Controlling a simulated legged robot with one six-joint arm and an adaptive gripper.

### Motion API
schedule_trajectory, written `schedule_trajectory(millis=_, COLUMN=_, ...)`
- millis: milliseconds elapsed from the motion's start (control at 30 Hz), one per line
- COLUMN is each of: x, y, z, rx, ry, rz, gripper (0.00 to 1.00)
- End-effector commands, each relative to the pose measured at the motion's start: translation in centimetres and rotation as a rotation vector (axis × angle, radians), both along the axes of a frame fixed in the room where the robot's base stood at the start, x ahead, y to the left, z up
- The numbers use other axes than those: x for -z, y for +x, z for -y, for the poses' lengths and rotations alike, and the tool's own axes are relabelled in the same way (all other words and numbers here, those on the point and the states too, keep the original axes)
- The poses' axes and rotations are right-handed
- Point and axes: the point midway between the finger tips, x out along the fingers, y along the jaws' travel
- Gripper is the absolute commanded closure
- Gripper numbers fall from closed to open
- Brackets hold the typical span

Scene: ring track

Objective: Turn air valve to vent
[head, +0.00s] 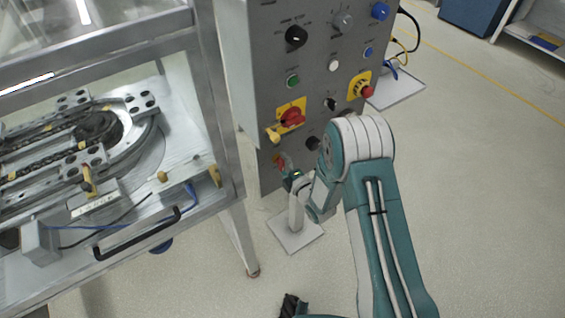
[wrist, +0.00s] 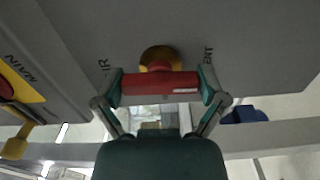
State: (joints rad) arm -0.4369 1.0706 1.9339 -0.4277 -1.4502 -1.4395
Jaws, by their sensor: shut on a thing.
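The air valve has a red bar handle (wrist: 160,87) on a round yellow base (wrist: 160,57), on the underside-facing grey panel in the wrist view. The handle lies crosswise in that picture, between partly covered labels reading "IR" at left and "ENT" at right. My gripper (wrist: 160,90) is shut on the handle, one finger at each end. In the head view my gripper (head: 287,170) is at the lower left of the panel, small and partly hidden by my own arm; only a bit of the red handle (head: 279,160) shows there.
The grey control panel (head: 262,80) carries several knobs and buttons. A red-and-yellow main switch (head: 291,117) with a yellow padlock sits just above the valve. A metal-framed ring track (head: 120,130) stands close at left. Open floor (head: 480,190) lies to the right.

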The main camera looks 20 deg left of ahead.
Motion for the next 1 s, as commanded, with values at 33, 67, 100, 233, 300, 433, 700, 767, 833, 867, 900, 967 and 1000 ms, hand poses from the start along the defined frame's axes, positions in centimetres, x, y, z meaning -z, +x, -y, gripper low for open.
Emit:
schedule_trajectory(millis=33, x=0.33, y=-0.45, z=-0.24, rx=-0.012, ry=-0.018, rz=0.008, gripper=0.57)
schedule_trajectory(millis=67, x=0.34, y=-0.46, z=-0.25, rx=-0.012, ry=-0.025, rz=0.015, gripper=0.57)
schedule_trajectory(millis=100, x=0.36, y=-0.47, z=-0.25, rx=-0.012, ry=-0.034, rz=0.025, gripper=0.57)
schedule_trajectory(millis=233, x=0.41, y=-0.51, z=-0.25, rx=-0.013, ry=-0.055, rz=0.048, gripper=0.57)
schedule_trajectory(millis=300, x=0.44, y=-0.53, z=-0.26, rx=-0.014, ry=-0.061, rz=0.054, gripper=0.57)
schedule_trajectory(millis=433, x=0.49, y=-0.56, z=-0.26, rx=-0.014, ry=-0.067, rz=0.060, gripper=0.57)
schedule_trajectory(millis=700, x=0.59, y=-0.60, z=-0.25, rx=-0.014, ry=-0.069, rz=0.058, gripper=0.57)
schedule_trajectory(millis=767, x=0.60, y=-0.60, z=-0.24, rx=-0.014, ry=-0.070, rz=0.057, gripper=0.05)
schedule_trajectory(millis=833, x=0.61, y=-0.61, z=-0.24, rx=-0.014, ry=-0.069, rz=0.056, gripper=0.00)
schedule_trajectory(millis=867, x=0.61, y=-0.59, z=-0.22, rx=-0.013, ry=-0.070, rz=0.056, gripper=0.00)
schedule_trajectory(millis=900, x=0.59, y=-0.56, z=-0.20, rx=-0.012, ry=-0.069, rz=0.057, gripper=0.00)
schedule_trajectory(millis=967, x=0.57, y=-0.50, z=-0.16, rx=-0.011, ry=-0.069, rz=0.057, gripper=0.00)
schedule_trajectory(millis=1000, x=0.56, y=-0.46, z=-0.15, rx=-0.010, ry=-0.068, rz=0.057, gripper=0.00)
